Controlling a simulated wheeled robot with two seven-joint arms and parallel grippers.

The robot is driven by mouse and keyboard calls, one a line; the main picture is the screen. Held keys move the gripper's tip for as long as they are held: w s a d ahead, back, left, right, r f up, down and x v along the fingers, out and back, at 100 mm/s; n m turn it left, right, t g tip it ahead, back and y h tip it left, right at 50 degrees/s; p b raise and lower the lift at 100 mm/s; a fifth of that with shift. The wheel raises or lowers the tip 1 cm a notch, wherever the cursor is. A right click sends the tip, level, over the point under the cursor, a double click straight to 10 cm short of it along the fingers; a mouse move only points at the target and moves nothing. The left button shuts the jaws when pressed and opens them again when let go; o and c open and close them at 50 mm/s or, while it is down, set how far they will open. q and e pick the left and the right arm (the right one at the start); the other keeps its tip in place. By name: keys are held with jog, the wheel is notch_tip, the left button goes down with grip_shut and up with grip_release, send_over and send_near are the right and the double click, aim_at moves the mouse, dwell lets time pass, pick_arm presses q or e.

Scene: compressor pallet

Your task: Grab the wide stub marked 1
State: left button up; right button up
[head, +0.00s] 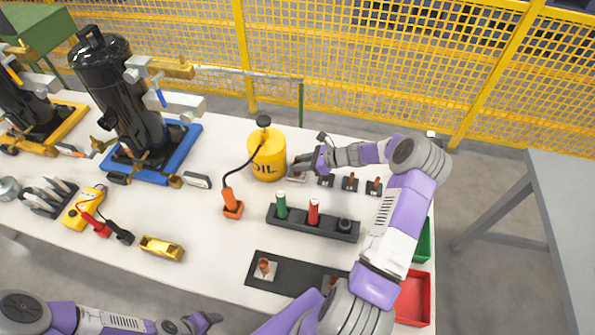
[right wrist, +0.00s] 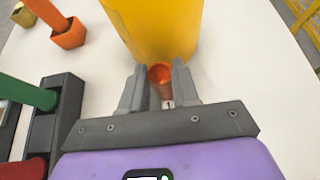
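The wide stub marked 1 (right wrist: 160,76) is a short copper-coloured tube in the right wrist view, with a small white "1" label at its near side. It stands close in front of the yellow oil can. My right gripper (right wrist: 160,88) has one grey finger on each side of it, and both seem to touch it. In the head view my right gripper (head: 300,166) is beside the can and hides most of the stub. My left gripper (head: 206,321) is empty at the bottom edge, its finger opening unclear.
The oil can (head: 268,155) stands just left of my right gripper. Several smaller copper stubs (head: 350,182) stand to its right. A black rack (head: 330,228) with green and red handles and a black mat (head: 288,277) lie nearer. A red bin (head: 415,300) is at the right.

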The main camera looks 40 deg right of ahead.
grip_shut()
jog(key=shift+a, duration=0.1)
